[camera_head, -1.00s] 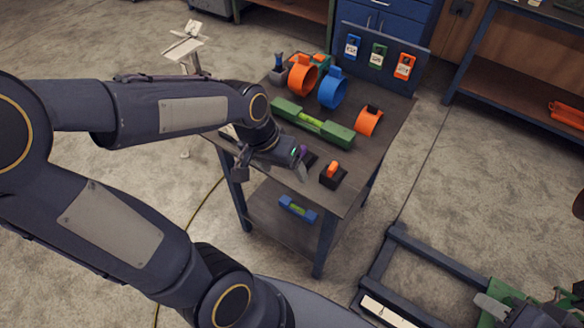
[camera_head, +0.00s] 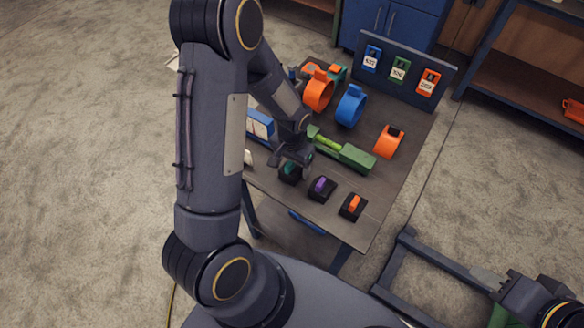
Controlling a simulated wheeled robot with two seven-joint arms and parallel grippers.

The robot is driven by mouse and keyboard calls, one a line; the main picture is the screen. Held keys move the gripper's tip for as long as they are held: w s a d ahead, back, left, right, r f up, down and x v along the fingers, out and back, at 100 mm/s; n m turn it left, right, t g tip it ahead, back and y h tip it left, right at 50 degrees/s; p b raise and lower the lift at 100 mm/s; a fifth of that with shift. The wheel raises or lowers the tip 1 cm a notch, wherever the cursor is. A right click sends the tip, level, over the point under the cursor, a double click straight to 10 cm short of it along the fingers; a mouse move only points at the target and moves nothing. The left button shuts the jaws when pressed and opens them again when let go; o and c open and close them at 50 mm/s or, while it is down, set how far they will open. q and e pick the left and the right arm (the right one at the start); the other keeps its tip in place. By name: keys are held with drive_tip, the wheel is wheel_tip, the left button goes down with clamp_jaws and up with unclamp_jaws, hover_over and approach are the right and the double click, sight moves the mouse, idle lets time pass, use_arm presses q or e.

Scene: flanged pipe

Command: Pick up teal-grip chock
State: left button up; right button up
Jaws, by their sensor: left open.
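The teal-grip chock (camera_head: 290,172) is a small black block with a teal top. It stands near the front left of the table, left of the purple-grip chock (camera_head: 321,188) and the orange-grip chock (camera_head: 352,207). My left gripper (camera_head: 290,159) is open over the teal-grip chock and hides part of it. I cannot tell whether the fingers touch it. My right arm shows at the lower right edge; its jaws cannot be made out clearly.
A green clamp-like bar (camera_head: 343,150) lies just right of my left gripper.

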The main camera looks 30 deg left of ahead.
use_arm(q)
drive_tip(key=shift+f, duration=0.55)
drive_tip(key=c, duration=1.2)
drive_tip(key=shift+r, duration=0.1)
